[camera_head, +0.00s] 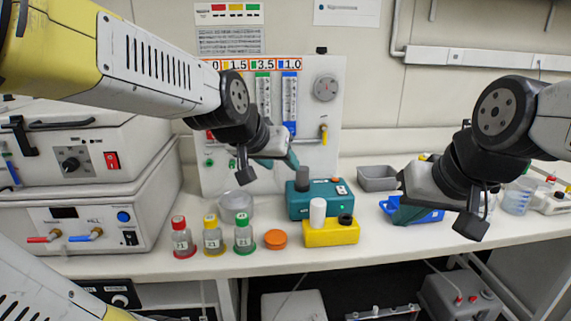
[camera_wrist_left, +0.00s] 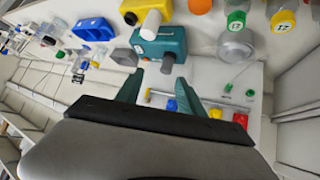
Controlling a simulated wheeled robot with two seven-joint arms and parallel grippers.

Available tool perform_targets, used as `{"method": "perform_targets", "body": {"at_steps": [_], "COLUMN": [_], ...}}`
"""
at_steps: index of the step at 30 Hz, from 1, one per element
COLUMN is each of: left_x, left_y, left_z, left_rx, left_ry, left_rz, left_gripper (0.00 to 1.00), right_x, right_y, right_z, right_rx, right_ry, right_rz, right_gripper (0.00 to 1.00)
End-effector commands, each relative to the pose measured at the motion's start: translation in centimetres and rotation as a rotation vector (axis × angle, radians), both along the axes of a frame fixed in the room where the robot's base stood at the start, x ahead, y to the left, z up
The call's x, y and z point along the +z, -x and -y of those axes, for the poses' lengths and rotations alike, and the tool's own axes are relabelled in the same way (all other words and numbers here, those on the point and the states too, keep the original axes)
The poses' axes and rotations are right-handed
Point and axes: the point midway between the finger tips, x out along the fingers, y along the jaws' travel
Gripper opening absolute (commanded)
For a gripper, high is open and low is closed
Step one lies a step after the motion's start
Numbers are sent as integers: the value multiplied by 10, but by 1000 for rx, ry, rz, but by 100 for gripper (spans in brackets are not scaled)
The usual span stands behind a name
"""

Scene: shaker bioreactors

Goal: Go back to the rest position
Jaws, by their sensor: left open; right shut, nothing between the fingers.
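My left gripper (camera_head: 268,170) hangs in the air in front of the flow-meter panel, above the back of the bench. In the left wrist view its two teal fingers (camera_wrist_left: 158,88) stand apart with nothing held between them. A teal device (camera_head: 318,198) with a grey knob stands on the bench, below and right of this gripper. My right gripper (camera_head: 408,212) is at the right, in front of a blue tray (camera_head: 428,216) and partly covering it. It is shut and holds nothing.
Bottles with red (camera_head: 183,238), yellow (camera_head: 212,235) and green (camera_head: 243,234) caps stand near the bench's front edge. An orange lid (camera_head: 276,239) and a yellow block (camera_head: 332,232) are beside them. White machines (camera_head: 75,215) fill the left. A grey tray (camera_head: 377,178) sits behind.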

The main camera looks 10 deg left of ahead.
Motion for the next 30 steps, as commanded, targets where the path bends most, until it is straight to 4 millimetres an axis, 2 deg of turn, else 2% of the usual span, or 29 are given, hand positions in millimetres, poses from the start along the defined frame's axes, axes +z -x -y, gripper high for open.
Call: {"method": "perform_targets", "body": {"at_steps": [4, 16, 19, 24, 27, 30], "left_x": [-2, -2, -6, -20, -26, -28], "left_y": [10, 16, 41, 100, 120, 126], "left_z": [-4, -7, -18, -40, -48, -49], "left_rx": [6, 10, 25, 66, 81, 86], "left_ry": [0, 0, -2, -1, -2, -2], "left_rz": [-21, -33, -83, -208, -255, -271], "left_gripper": [45, 45, 45, 45, 45, 45], "right_x": [0, 0, 0, 0, 0, 0], "right_y": [0, 0, 0, 0, 0, 0], "right_z": [0, 0, 0, 0, 0, 0], "right_rx": [0, 0, 0, 0, 0, 0], "right_ry": [0, 0, 0, 0, 0, 0], "right_rz": [0, 0, 0, 0, 0, 0], "right_gripper": [0, 0, 0, 0, 0, 0]}}
